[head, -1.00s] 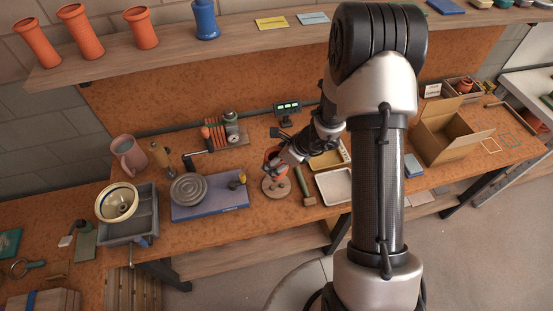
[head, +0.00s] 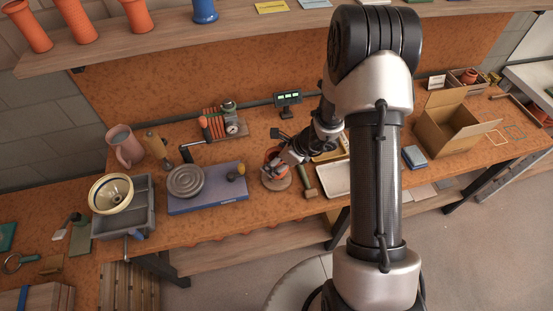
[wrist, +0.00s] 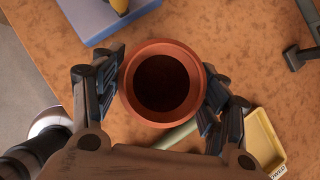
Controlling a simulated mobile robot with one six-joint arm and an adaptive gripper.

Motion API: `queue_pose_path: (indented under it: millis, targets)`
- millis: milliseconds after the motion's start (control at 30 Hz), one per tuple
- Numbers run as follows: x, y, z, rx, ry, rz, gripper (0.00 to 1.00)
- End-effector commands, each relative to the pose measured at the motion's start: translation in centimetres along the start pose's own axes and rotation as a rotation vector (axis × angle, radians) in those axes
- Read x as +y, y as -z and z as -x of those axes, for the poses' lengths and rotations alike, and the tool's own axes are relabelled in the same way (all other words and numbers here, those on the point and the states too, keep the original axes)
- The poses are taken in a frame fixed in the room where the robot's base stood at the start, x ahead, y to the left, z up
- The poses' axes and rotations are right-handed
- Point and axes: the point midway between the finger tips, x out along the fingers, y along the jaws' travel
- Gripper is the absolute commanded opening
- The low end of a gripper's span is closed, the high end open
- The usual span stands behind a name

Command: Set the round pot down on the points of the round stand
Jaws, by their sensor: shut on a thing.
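The round pot (wrist: 184,82) is terracotta red with a dark open mouth, seen from above in the wrist view. My gripper (wrist: 163,88) is shut on it, with one finger pad on each side.
A small display (head: 288,102) stands behind. A cardboard box (head: 446,130) is farther right.

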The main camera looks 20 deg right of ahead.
Motion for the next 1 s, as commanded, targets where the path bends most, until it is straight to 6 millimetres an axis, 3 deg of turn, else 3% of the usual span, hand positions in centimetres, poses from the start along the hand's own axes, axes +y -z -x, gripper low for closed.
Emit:
queue_pose_path:
  millis: [567, 600, 1000]
  targets:
    - [-0.01, 0.59, -0.96, -0.001, 0.000, 0.000, 0.34]
    - [-0.01, 0.60, -0.97, -0.001, 0.000, 0.000, 0.68]
    - [0.00, 0.58, -0.91, 0.000, 0.000, 0.000, 0.91]
